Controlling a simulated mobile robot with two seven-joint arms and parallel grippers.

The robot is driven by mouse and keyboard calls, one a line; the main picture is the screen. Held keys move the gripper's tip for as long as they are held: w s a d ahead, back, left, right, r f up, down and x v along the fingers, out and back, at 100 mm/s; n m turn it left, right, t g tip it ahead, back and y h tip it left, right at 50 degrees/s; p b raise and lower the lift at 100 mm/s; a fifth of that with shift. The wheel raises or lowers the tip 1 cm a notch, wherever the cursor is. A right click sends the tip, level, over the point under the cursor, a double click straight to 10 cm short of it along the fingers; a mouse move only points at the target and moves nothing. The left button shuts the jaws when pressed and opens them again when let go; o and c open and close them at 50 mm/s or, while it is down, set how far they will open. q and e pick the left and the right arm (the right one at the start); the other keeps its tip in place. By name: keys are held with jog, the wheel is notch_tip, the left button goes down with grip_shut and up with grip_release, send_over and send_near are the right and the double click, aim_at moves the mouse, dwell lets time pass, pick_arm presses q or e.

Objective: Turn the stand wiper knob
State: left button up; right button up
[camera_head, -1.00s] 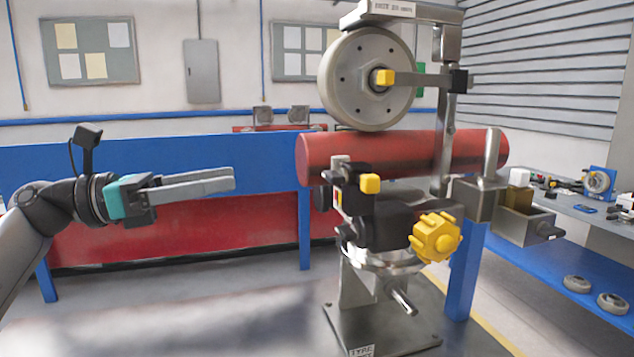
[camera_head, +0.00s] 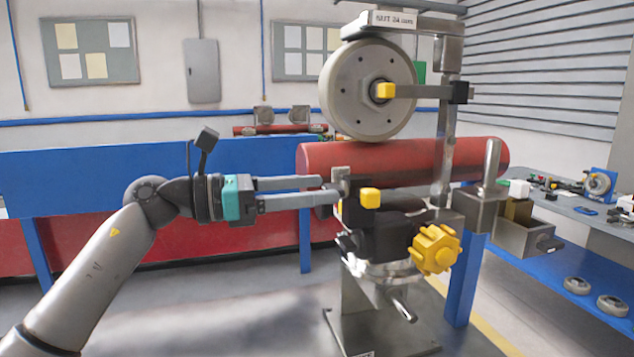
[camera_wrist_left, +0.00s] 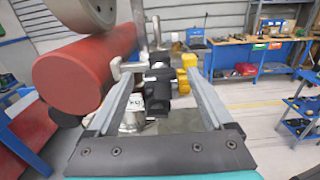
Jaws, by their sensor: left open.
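The metal stand (camera_head: 362,300) carries several yellow parts. A lobed yellow knob (camera_head: 436,249) is at its front right and a small yellow block-shaped knob (camera_head: 370,198) sits on its black upper part. I cannot tell for certain which is the wiper knob. My left gripper (camera_head: 331,189) is open, its two grey fingers pointing right, with the tips at the left side of the stand's upper part. Contact cannot be told. The right gripper is not in view.
A grey wheel (camera_head: 366,84) hangs above a red roller (camera_head: 405,165), both close over the stand. A metal post and bracket (camera_head: 490,175) stand at its right. A workbench (camera_head: 590,215) with parts is at far right. Floor left of the stand is clear.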

pick_arm(q)
jog(key=shift+w+d, duration=0.2)
jog(key=shift+d, duration=0.35)
grip_shut()
dwell(0.4)
